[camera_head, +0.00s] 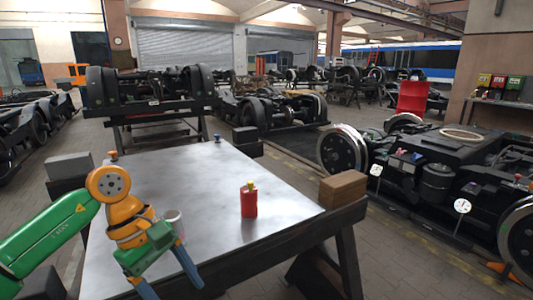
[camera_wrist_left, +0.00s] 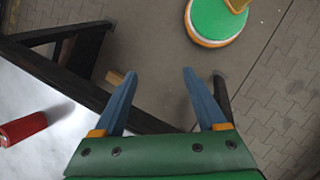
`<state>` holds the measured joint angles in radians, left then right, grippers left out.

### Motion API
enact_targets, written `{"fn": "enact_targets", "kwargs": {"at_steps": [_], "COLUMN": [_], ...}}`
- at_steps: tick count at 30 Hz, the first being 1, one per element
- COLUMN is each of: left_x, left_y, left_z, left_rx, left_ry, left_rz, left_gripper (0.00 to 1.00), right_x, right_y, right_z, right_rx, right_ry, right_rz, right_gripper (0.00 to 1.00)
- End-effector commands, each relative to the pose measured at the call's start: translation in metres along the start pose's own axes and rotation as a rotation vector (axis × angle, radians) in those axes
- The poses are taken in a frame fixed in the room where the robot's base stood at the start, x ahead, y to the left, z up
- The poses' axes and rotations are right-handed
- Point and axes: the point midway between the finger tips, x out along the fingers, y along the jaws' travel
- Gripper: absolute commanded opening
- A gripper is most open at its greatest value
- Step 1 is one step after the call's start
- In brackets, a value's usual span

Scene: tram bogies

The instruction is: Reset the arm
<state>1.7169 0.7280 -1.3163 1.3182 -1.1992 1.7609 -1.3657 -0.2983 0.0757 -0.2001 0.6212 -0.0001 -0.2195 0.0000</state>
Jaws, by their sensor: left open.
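My left gripper (camera_head: 175,289) is at the table's near left in the head view, its blue fingers apart. In the left wrist view my left gripper (camera_wrist_left: 160,73) is open, with nothing between the fingers. The left arm comes in bent from the left edge. No right arm or right gripper shows.
A metal-topped table (camera_head: 190,180) bears a red bottle (camera_head: 249,200) with a yellow top and a pale cup (camera_head: 173,222) partly hidden behind my gripper. A brown block (camera_head: 343,188) is at its right corner, a grey block (camera_head: 70,167) at the left. A bogie (camera_head: 430,170) stands right.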

Motion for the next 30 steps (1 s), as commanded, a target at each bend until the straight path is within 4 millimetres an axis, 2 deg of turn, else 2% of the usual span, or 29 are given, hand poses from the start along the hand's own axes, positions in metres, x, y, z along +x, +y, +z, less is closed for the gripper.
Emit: {"fn": "enact_targets", "kwargs": {"at_steps": [5, 8, 9, 11, 13, 14, 15, 17, 19, 20, 22, 25, 29, 30], "left_x": [0.028, 0.039, 0.042, 0.047, 0.061, 0.075, 0.097, 0.131, 0.173, 0.191, 0.233, 0.286, 0.344, 0.358], "left_y": [0.038, 0.071, 0.087, 0.112, 0.14, 0.145, 0.145, 0.132, 0.103, 0.089, 0.047, -0.022, -0.121, -0.154], "left_z": [0.047, 0.078, 0.087, 0.089, 0.064, 0.043, 0.013, -0.027, -0.064, -0.076, -0.1, -0.119, -0.119, -0.114], "left_rx": [-0.198, -0.441, -0.581, -0.857, -1.303, -1.53, -1.793, -2.121, -2.456, 2.535, 2.376, 2.154, 1.877, 1.792], "left_ry": [-0.333, -0.63, -0.773, -1.014, -1.323, -1.45, -1.578, -1.708, -1.807, 1.799, 1.55, 1.245, 0.909, 0.814], "left_rz": [0.074, 0.112, 0.121, 0.122, 0.101, 0.085, 0.069, 0.054, 0.048, -0.047, -0.052, -0.076, -0.127, -0.148], "left_gripper": [0.74, 0.74, 0.74, 0.74, 0.74, 0.74, 0.74, 0.74, 0.74, 0.74, 0.74, 0.74, 0.74, 0.74], "right_x": [-0.014, -0.024, -0.029, -0.038, -0.05, -0.054, -0.058, -0.062, -0.067, -0.068, -0.072, -0.078, -0.084, -0.086], "right_y": [0.0, 0.001, 0.001, 0.002, 0.002, 0.002, 0.003, 0.004, 0.004, 0.004, 0.004, 0.004, 0.004, 0.004], "right_z": [-0.001, -0.002, -0.002, -0.003, -0.003, -0.004, -0.004, -0.004, -0.004, -0.004, -0.005, -0.005, -0.005, -0.006], "right_rx": [0.0, 0.0, -0.001, -0.001, -0.001, -0.001, -0.001, -0.002, -0.002, -0.002, -0.002, -0.002, -0.002, -0.002], "right_ry": [0.0, -0.001, -0.002, -0.002, -0.003, -0.003, -0.003, -0.004, -0.004, -0.004, -0.004, -0.005, -0.005, -0.005], "right_rz": [0.0, 0.001, 0.001, 0.002, 0.002, 0.003, 0.003, 0.004, 0.005, 0.005, 0.005, 0.005, 0.005, 0.005], "right_gripper": [1.0, 1.0, 1.0, 1.0, 1.0, 1.0, 1.0, 1.0, 1.0, 1.0, 1.0, 1.0, 1.0, 1.0]}}
